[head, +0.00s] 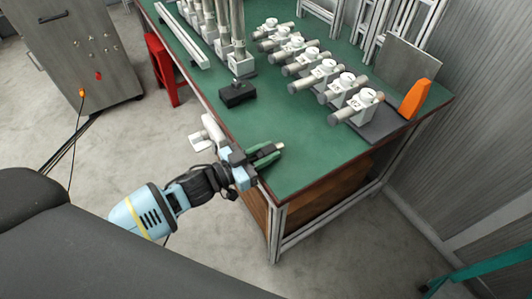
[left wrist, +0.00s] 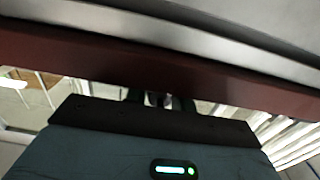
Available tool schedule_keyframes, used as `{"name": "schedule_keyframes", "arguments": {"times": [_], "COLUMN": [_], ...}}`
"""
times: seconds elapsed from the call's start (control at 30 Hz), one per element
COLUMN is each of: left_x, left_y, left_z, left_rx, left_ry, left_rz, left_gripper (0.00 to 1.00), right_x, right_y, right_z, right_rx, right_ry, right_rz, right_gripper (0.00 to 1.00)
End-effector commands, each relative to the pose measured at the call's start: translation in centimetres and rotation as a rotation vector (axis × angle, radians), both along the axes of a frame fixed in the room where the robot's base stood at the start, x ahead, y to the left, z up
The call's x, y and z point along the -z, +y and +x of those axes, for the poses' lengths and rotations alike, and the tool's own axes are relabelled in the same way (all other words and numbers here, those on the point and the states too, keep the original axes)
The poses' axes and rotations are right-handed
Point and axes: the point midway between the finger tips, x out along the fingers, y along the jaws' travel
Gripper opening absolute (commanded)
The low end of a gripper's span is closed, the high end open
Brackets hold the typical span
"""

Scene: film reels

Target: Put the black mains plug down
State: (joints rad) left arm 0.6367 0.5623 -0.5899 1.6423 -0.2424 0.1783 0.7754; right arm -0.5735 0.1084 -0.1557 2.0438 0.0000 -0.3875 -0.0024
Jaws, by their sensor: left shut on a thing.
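My left gripper (head: 272,154) reaches over the near edge of the green-topped bench (head: 290,178), close to its front corner. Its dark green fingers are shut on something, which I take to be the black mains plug. In the head view the plug cannot be made out between the fingers. In the left wrist view a small dark shape with pale spots (left wrist: 158,99) shows between the fingers, mostly hidden by the gripper body and the bench's red-brown edge (left wrist: 160,68). I cannot tell whether it touches the bench. My right gripper is not in view.
A black block (head: 237,93) stands behind the gripper, beside metal posts (head: 237,45). Several white-and-grey fittings (head: 322,72) and an orange wedge-shaped thing (head: 415,98) line the far side. The green top between them and the gripper is clear. A grey cabinet (head: 65,50) stands left.

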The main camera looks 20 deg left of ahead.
Motion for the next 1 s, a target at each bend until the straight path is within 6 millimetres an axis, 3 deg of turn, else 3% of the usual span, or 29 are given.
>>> {"name": "schedule_keyframes", "arguments": {"times": [0.43,0.47,0.6,1.0], "left_x": [0.6,0.5,0.5,0.3], "left_y": [0.0,0.0,0.0,0.3], "left_z": [0.0,0.0,0.0,-0.4], "left_rx": [0.0,0.0,0.0,0.0], "left_ry": [0.0,-0.001,-0.001,0.0], "left_rz": [-0.001,-0.001,-0.001,0.001], "left_gripper": [0.0,0.29,0.47,0.47], "right_x": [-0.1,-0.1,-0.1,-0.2], "right_y": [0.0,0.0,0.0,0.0], "right_z": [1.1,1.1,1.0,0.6], "right_rx": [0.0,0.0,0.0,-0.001], "right_ry": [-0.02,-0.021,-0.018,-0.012], "right_rz": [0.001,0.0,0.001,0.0], "right_gripper": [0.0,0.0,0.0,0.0]}}
